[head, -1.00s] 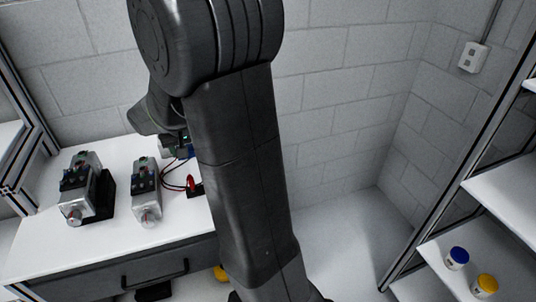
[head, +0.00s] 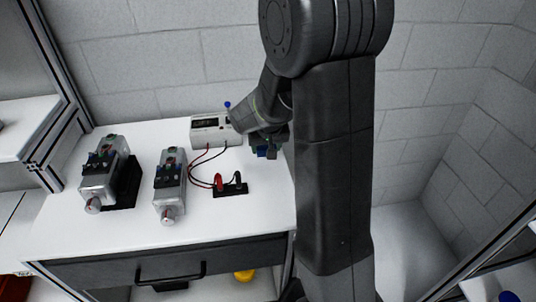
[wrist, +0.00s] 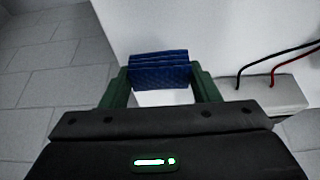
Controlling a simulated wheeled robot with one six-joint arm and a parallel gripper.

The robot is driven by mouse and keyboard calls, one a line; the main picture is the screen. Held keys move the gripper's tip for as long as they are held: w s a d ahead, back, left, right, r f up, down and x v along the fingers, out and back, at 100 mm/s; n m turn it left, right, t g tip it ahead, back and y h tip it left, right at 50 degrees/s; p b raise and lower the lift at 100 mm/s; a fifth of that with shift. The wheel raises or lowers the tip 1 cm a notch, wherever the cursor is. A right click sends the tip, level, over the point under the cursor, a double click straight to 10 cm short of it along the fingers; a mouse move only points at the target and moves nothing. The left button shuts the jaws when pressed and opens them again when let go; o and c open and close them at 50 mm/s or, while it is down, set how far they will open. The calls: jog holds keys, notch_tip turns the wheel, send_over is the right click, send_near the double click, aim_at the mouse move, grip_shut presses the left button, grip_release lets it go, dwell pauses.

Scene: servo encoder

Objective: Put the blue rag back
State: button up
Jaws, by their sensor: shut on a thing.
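The blue rag (wrist: 160,70) is a folded blue cloth with layered edges. In the wrist view it sits between the two green fingers of my gripper (wrist: 161,88), which is shut on it. In the head view a small part of the blue rag (head: 267,152) shows under my gripper (head: 270,148), over the right part of the white table top (head: 255,200). My arm hides much of that area. I cannot tell whether the rag touches the table.
Two motor units (head: 107,174) (head: 170,187) stand on the table's left half. A white box (head: 212,131) with wires to a black stand (head: 231,189) is near my gripper. A drawer (head: 160,265) is below. Shelving is at the right.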

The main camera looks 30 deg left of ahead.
jog(key=shift+f, duration=1.7)
jog(key=shift+f, duration=0.1)
jog(key=shift+f, duration=0.15)
jog(key=o, duration=1)
jog(key=shift+r, duration=0.2)
jog(key=shift+r, duration=0.45)
jog(key=v, duration=1.1)
jog(key=shift+s+d+r, duration=0.1)
jog(key=o, duration=0.5)
